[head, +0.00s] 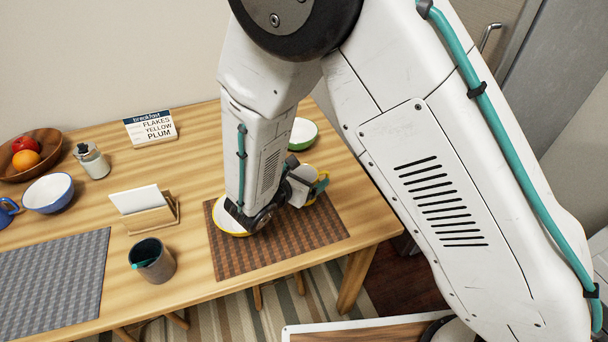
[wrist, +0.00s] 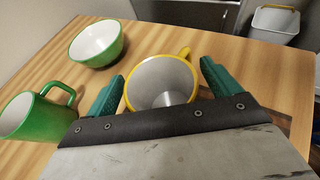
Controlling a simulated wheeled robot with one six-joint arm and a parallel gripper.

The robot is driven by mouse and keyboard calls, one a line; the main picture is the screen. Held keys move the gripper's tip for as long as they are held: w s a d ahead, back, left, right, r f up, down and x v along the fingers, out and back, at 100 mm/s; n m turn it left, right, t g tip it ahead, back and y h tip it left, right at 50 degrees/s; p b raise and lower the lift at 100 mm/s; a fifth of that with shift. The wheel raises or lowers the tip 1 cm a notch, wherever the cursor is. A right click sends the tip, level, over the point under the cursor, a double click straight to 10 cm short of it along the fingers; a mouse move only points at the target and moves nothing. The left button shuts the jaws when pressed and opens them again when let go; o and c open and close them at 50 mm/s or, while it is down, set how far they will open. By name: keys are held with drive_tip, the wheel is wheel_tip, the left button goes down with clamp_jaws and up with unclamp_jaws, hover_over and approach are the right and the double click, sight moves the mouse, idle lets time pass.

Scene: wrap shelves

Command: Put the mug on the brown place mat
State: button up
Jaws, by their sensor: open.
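A mug with a yellow rim and handle, pale grey inside (wrist: 160,85), stands upright between the two green fingers of my gripper (wrist: 163,70) in the wrist view. The fingers are open, one on each side of it; contact is not clear. In the head view my gripper (head: 306,176) is at the back edge of the brown woven place mat (head: 290,240), with the mug (head: 321,186) partly hidden by it. I cannot tell whether the mug's base is on the mat or on bare wood.
A yellow-rimmed dish (head: 228,224) sits on the mat's left part, partly behind my arm. A green mug (wrist: 35,117) and green bowl (wrist: 97,43) stand close by. A grey cup (head: 152,262) and napkin holder (head: 150,213) are left of the mat. The mat's front is clear.

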drive_tip(key=shift+a+r, duration=0.1)
drive_tip(key=shift+r, duration=0.1)
drive_tip(key=v, duration=1.1)
drive_tip(key=shift+s+a, duration=0.3)
drive_tip(key=shift+s, duration=0.05)
drive_tip(key=shift+r, duration=0.15)
drive_tip(key=s+d+r+m+g, duration=0.2)
drive_tip(key=d+r+m+g, duration=0.3)
drive_tip(key=d+r+m, duration=0.45)
drive_tip(key=s+d+r+m+g, duration=0.2)
drive_tip(key=d+r+m+g, duration=0.3)
drive_tip(key=d, duration=0.8)
drive_tip(key=s+d+r+m+y, duration=0.3)
drive_tip(key=s+m+y, duration=0.1)
drive_tip(key=s+m, duration=0.3)
drive_tip(key=s+d+r+m+y, duration=0.4)
drive_tip(key=s+m, duration=0.2)
drive_tip(key=s, duration=0.1)
drive_tip(key=shift+s+m+t, duration=0.3)
drive_tip(key=shift+m, duration=0.05)
